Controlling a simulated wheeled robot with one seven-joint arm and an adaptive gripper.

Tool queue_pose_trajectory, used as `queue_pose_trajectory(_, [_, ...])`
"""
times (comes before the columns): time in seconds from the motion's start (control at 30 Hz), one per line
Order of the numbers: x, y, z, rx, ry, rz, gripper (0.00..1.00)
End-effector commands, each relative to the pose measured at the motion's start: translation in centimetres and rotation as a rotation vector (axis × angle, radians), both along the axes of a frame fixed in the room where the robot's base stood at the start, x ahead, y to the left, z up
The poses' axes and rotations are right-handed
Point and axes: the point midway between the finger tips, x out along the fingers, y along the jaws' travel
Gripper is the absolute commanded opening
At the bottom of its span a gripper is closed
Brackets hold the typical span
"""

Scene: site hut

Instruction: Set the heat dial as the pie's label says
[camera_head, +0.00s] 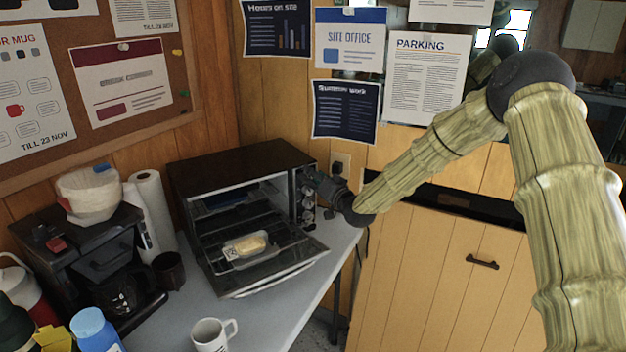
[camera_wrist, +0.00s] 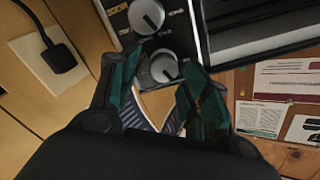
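The toaster oven (camera_head: 240,172) stands on the grey table with its door (camera_head: 275,268) folded down. A pale pie in a package (camera_head: 246,246) sits inside near the front opening; its label is too small to read. The oven's right panel carries a column of dials (camera_head: 308,215). In the wrist view, one grey dial (camera_wrist: 149,15) is at the top and another dial (camera_wrist: 163,67) is below it, between my fingertips. My gripper (camera_head: 328,188) is at the panel. Its fingers (camera_wrist: 156,76) are apart on either side of the lower dial; contact cannot be told.
A white mug (camera_head: 210,336) is in front. A wall socket with a plug (camera_wrist: 58,55) is beside the panel. The table between white mug and oven is clear.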

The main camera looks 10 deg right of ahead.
Motion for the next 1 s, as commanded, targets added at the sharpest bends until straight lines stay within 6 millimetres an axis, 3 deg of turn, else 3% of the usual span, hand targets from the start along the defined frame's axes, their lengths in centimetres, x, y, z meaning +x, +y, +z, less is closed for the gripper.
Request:
queue_pose_trajectory(0.37, [-0.8,-0.1,-0.3,-0.001,0.006,0.003,0.47])
queue_pose_trajectory(1.0, [-10.2,-3.4,-0.3,0.001,0.004,0.002,0.47])
